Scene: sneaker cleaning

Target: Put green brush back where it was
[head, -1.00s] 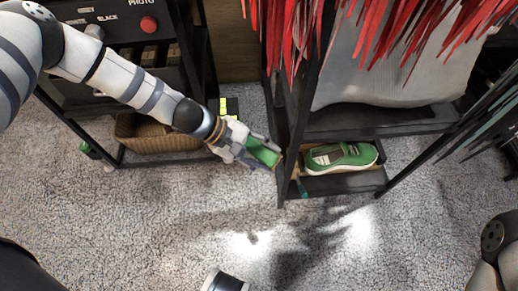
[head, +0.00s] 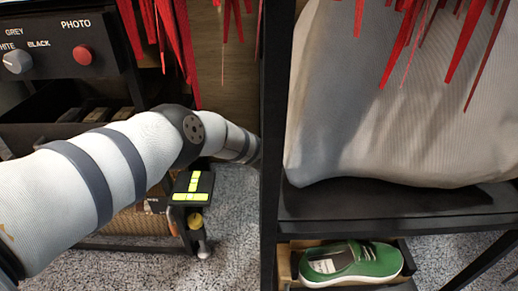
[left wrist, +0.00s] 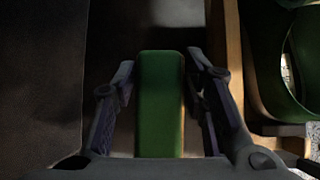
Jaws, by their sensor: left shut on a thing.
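The green brush (left wrist: 160,112) shows in the left wrist view as a long green block. My left gripper (left wrist: 161,76) is shut on it, one finger on each side. The brush is in a dark, shadowed space to the left of a wooden strip (left wrist: 231,75). Whether it touches a surface below, I cannot tell. In the head view my left arm reaches behind a black upright post, which hides the gripper and brush. My right gripper is in neither view.
A green sneaker (head: 352,263) sits on the low shelf right of the black post (head: 277,130); part of it shows in the left wrist view (left wrist: 265,60). A dark shelf (head: 400,210) is above it. A control panel (head: 55,40) is at left. Red strips hang above.

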